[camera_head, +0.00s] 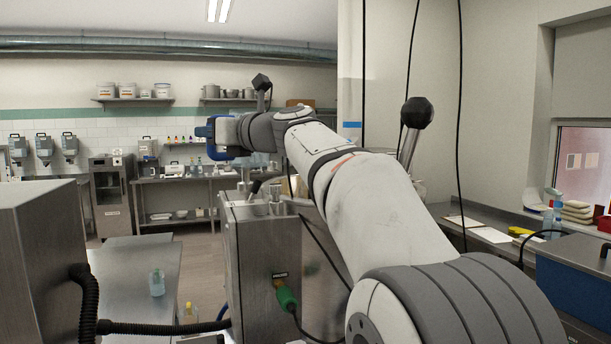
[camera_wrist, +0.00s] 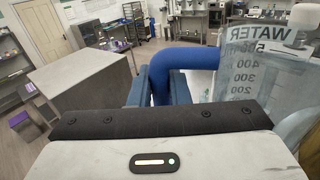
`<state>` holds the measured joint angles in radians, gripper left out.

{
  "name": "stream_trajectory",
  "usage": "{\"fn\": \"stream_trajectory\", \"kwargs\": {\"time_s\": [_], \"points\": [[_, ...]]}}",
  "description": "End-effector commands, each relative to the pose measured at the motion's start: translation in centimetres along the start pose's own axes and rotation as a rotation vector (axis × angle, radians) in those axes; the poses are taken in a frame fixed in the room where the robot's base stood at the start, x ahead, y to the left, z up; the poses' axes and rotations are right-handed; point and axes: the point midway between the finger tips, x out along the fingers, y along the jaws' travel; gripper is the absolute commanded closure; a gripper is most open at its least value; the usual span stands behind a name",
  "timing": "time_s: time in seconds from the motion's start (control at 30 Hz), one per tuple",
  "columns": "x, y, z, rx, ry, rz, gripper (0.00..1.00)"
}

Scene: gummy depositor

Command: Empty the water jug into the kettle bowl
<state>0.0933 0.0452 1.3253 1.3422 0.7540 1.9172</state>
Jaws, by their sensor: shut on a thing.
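The water jug (camera_wrist: 255,75) fills the upper right of the wrist view. It is clear, with "WATER" and a measuring scale on its side and a thick blue handle (camera_wrist: 188,57). My gripper (camera_wrist: 160,90) is shut on this handle. In the head view my gripper (camera_head: 216,134) is at the far end of the outstretched arm, above and left of a steel machine top. The jug's body is mostly hidden there, and I cannot tell its water level. I cannot clearly make out the kettle bowl; the machine's top is partly hidden by the arm.
A steel table (camera_head: 135,280) with a small bottle (camera_head: 157,283) is at left. A dark hose (camera_head: 88,300) runs at lower left. Open floor lies beyond.

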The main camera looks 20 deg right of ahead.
Motion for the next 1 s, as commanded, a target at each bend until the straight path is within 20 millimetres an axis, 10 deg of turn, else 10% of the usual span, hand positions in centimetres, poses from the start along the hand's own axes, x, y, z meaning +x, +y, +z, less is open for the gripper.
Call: {"fn": "stream_trajectory", "kwargs": {"time_s": [1.0], "points": [[-5.4,5.8,-0.3,-0.001,-0.001,-0.002,1.00]]}}
